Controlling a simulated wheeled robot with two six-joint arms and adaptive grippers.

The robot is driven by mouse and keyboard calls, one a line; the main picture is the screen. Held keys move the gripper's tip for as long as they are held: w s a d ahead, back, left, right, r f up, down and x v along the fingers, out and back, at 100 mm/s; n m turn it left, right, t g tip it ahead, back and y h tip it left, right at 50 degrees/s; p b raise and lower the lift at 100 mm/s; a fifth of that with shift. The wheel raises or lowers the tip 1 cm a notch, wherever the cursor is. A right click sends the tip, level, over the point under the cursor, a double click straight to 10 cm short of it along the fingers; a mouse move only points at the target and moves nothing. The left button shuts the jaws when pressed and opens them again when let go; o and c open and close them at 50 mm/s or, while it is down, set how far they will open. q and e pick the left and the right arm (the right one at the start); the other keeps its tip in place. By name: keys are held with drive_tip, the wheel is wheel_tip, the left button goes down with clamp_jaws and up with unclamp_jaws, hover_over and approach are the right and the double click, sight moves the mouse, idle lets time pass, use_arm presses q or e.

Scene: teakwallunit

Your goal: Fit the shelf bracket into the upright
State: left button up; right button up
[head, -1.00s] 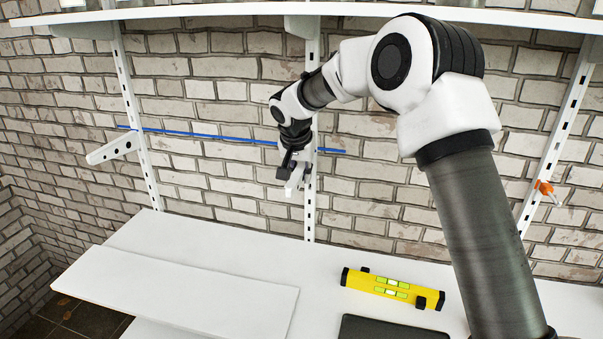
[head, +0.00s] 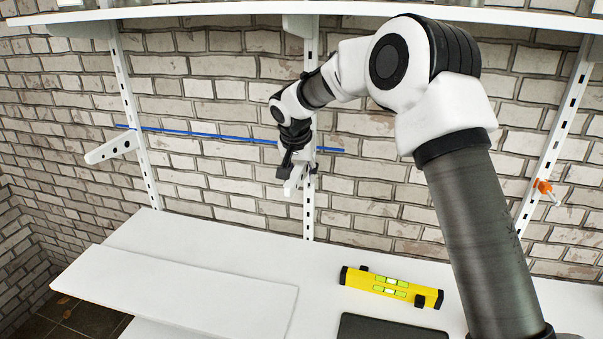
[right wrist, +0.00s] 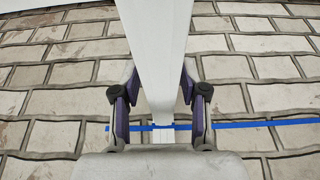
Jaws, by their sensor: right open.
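The white shelf bracket (head: 292,186) is at the middle upright (head: 309,222), a white slotted rail on the brick wall. It juts out from the upright, and in the right wrist view the bracket (right wrist: 155,35) runs between my fingers. My right gripper (head: 297,170) is open around the bracket, with a finger on each side. In the right wrist view the gripper (right wrist: 160,100) shows gaps between its fingers and the bracket. The joint between bracket and upright is largely hidden by the gripper. My left gripper is not in view.
A similar bracket (head: 112,148) juts from the left upright (head: 134,120). A blue line (head: 210,136) crosses the wall. An orange item (head: 544,187) is at the right upright. A shelf spans above. Below, a white board (head: 180,290), yellow level (head: 390,287) and dark flat item (head: 385,327) lie on the worktop.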

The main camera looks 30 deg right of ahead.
drive_tip(key=v, duration=1.1)
drive_tip(key=shift+s+a+r, duration=0.1)
drive_tip(key=shift+s+r, duration=0.1)
drive_tip(key=shift+r, duration=0.15)
drive_tip(key=shift+f, duration=0.1)
